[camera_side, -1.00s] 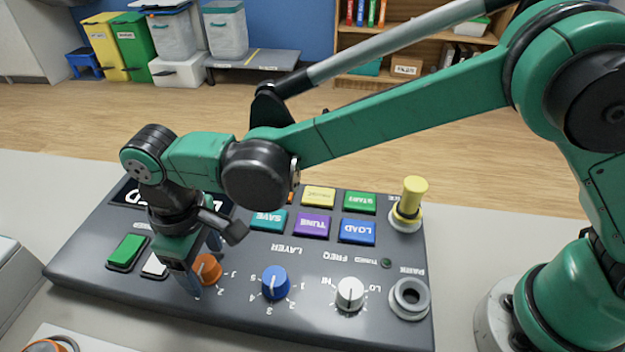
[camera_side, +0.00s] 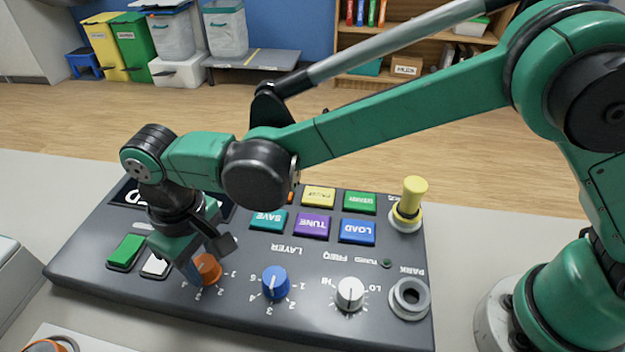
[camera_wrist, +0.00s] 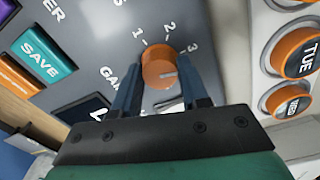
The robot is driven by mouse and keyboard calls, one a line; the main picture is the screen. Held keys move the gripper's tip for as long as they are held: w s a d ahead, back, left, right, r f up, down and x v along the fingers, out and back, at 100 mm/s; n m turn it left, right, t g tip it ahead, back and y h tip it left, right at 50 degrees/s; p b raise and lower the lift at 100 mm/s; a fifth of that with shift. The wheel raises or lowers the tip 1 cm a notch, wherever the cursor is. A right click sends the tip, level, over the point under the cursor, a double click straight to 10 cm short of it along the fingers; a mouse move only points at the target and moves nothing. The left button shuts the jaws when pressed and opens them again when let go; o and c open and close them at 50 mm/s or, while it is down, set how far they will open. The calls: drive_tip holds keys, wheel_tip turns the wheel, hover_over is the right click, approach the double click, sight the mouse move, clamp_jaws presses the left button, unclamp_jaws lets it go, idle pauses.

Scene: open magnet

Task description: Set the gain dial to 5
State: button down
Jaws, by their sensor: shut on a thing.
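The orange gain dial (camera_side: 208,268) is on the sloped dark panel (camera_side: 330,270), left of the blue layer dial. In the wrist view the dial (camera_wrist: 160,68) sits between the two blue-grey fingers of my gripper (camera_wrist: 162,78). The marks 1, 2 and 3 show around it; the other marks are hidden by my gripper. A pale pointer line on the dial's face lies to the right of its middle, past the 3. My gripper (camera_side: 196,272) is shut on the dial, with its body partly hiding the dial's left side in the side view.
The blue layer dial (camera_side: 275,283) and white frequency dial (camera_side: 350,293) stand to the right. A green button (camera_side: 126,251) and a white button (camera_side: 156,265) are close to the left. A yellow plunger (camera_side: 411,200) stands upright at the panel's right side.

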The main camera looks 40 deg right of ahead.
drive_tip(key=m, duration=0.4)
drive_tip(key=shift+m, duration=0.3)
drive_tip(key=m, duration=0.3)
drive_tip(key=shift+m, duration=0.3)
drive_tip(key=m, duration=0.8)
drive_tip(key=shift+m, duration=0.3)
drive_tip(key=shift+c, duration=2.2)
unclamp_jaws()
